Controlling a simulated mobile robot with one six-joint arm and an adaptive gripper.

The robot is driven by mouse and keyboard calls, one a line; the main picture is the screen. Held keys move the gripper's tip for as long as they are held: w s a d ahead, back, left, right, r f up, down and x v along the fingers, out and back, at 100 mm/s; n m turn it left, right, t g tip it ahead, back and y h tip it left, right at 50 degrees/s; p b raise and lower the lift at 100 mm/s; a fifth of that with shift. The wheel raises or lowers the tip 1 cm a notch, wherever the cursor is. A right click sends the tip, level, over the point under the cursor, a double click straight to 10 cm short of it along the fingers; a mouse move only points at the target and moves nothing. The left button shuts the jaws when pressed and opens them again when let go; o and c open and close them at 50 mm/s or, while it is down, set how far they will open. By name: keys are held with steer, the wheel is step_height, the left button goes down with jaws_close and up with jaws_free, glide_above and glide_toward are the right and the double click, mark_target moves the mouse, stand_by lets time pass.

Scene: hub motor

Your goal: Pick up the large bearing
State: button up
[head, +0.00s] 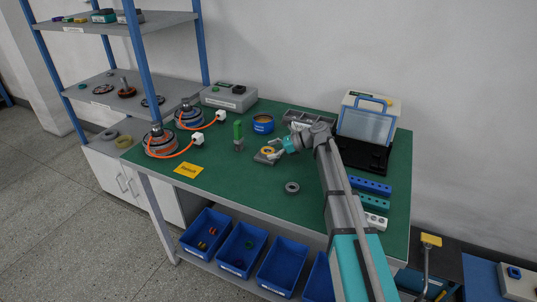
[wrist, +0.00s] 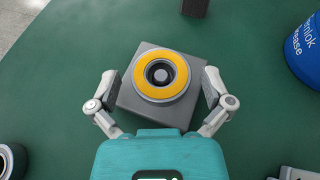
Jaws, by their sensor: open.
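A round part with a yellow ring face and a dark centre (wrist: 161,75) sits on a square grey block (wrist: 142,105); in the head view the yellow-faced part (head: 267,150) is on the green table. A loose grey ring, bearing-like (head: 292,188), lies flat nearer the table's front; its edge shows in the wrist view (wrist: 8,160). I cannot tell for sure which is the large bearing. My gripper (wrist: 161,84) is open, with one finger on each side of the block and yellow-faced part. Contact is not clear. Nothing is held.
A blue grease can (head: 263,124) stands behind the block. A green-topped part (head: 239,136) stands to its left. Two motor hubs with orange cables (head: 161,142) are at the left. Blue, teal and white strips (head: 370,185) lie at the right. The front-centre table is mostly clear.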

steer(key=shift+c, duration=0.3)
steer(key=c, duration=1.1)
steer(key=shift+r, duration=0.15)
step_height(320, 180, up, 3)
steer(key=p, duration=0.3)
steer(key=s+a+r+p, duration=0.9)
steer(key=a+p, duration=0.1)
steer(key=shift+s+r, duration=0.35)
steer(key=shift+s, duration=0.05)
steer(key=shift+r, duration=0.1)
